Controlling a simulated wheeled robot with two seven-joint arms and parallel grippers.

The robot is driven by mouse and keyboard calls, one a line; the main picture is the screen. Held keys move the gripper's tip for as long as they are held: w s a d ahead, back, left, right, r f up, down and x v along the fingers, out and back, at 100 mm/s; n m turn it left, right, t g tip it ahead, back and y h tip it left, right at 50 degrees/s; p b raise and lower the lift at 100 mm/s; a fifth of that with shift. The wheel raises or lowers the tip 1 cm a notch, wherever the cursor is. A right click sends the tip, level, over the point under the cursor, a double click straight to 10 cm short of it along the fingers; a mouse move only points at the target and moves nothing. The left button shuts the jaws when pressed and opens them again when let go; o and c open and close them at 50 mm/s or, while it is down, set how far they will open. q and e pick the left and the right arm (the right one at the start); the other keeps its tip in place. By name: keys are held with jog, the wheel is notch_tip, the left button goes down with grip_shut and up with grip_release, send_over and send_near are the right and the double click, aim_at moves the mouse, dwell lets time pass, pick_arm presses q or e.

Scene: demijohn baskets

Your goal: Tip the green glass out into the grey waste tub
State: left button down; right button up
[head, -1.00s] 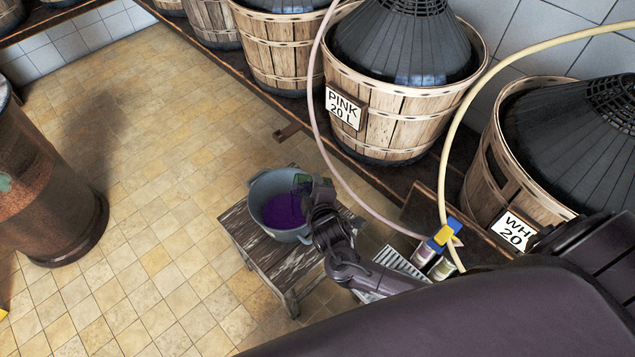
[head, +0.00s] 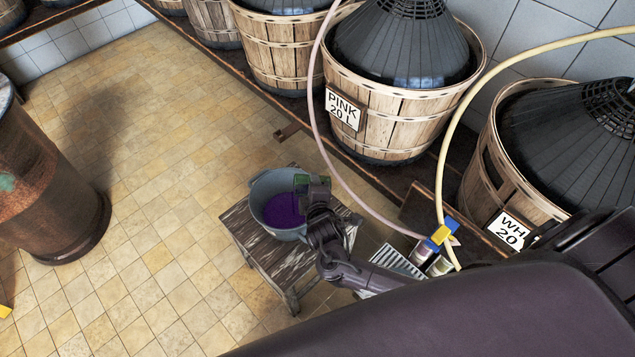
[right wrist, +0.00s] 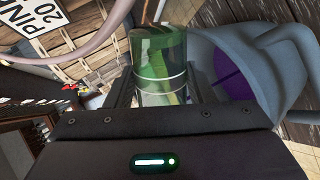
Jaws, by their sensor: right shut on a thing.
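The green glass (head: 304,181) shows at the right rim of the grey waste tub (head: 262,222), partly hidden by my right gripper (head: 317,187). In the right wrist view the green glass (right wrist: 158,52) stands between the fingers, with a pale line around it. My right gripper (right wrist: 158,95) is shut on it. The grey tub (right wrist: 265,60) is right beside the glass there. Dark purple liquid (head: 283,210) lies in the tub. I cannot tell whether any liquid is left in the glass. My left gripper is not in view.
The tub stands on a worn wooden stool (head: 262,253). Basketed demijohns, one labelled PINK 20 L (head: 343,108), line the shelf behind. A pink hose (head: 322,130) hangs close by.

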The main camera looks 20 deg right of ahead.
jog(key=shift+r, duration=0.1)
dwell(0.3)
jog(key=shift+w+a+r+p, duration=0.15)
jog(key=shift+r+p, duration=0.15)
jog(key=shift+p, duration=0.35)
jog(key=shift+n+h, duration=0.3)
jog(key=shift+f, duration=0.1)
jog(key=shift+a+r+n+h+p, duration=0.2)
jog(key=shift+r+n+h+p, duration=0.1)
jog(key=shift+p, duration=0.35)
jog(key=shift+d+f, duration=0.15)
jog(key=shift+f, duration=0.25)
jog(key=shift+y, duration=0.4)
jog(key=shift+m, duration=0.4)
